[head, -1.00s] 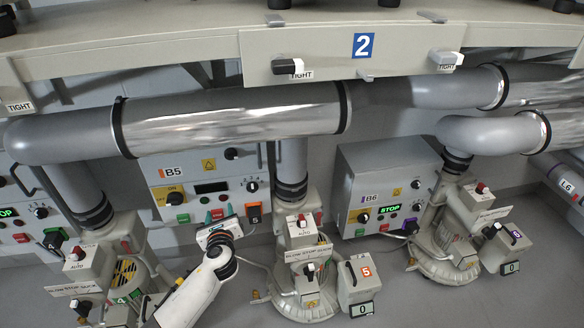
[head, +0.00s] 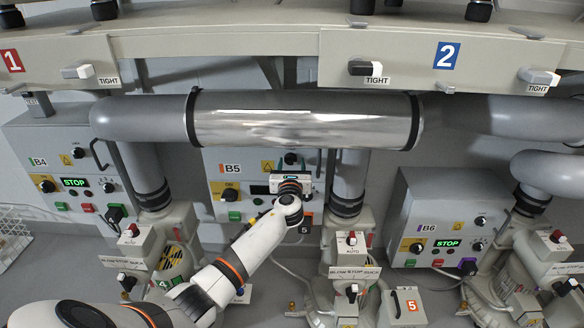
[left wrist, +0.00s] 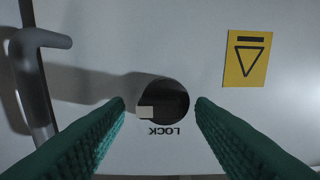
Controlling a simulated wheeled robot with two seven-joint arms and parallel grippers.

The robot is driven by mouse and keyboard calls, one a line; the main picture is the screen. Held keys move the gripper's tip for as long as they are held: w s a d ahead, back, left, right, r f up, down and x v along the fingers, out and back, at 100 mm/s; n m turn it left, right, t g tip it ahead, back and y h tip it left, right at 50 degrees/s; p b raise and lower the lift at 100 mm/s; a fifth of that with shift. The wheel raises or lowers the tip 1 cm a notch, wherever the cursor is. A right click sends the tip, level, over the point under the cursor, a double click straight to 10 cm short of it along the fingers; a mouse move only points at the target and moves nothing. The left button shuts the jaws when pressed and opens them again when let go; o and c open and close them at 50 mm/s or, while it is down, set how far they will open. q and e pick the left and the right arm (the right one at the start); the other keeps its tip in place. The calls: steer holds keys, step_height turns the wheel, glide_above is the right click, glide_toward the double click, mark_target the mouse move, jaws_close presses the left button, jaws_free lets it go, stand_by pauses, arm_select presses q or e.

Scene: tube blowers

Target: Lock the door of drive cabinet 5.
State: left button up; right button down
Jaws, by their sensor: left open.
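Drive cabinet B5 (head: 231,167) is a pale box on the back wall, behind the pipes, with its door shut against the frame as far as I can tell. Its lock knob (head: 291,158) sits high on the right of the front. In the left wrist view the lock knob (left wrist: 163,101) is round and dark with a pale block on its left side, above an upside-down LOCK label (left wrist: 165,131). My left gripper (head: 290,174) is at the cabinet front; its open green fingers stand either side of the knob, apparently not gripping it. My right gripper is out of view.
A grey door handle (left wrist: 37,80) stands out left of the knob in the wrist view. A yellow triangle sticker (left wrist: 247,58) is on the other side. A large pipe (head: 300,120) runs just above the cabinet; blowers (head: 350,260) stand below. Cabinet B6 (head: 445,220) is to the right.

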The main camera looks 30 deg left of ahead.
arm_select(q)
steer(key=shift+w+a, duration=0.15)
steer(key=shift+w, duration=0.1)
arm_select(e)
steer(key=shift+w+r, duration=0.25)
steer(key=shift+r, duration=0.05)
arm_select(q)
steer(key=shift+c, duration=0.3)
steer(key=c, duration=0.8)
steer(key=shift+o, duration=0.2)
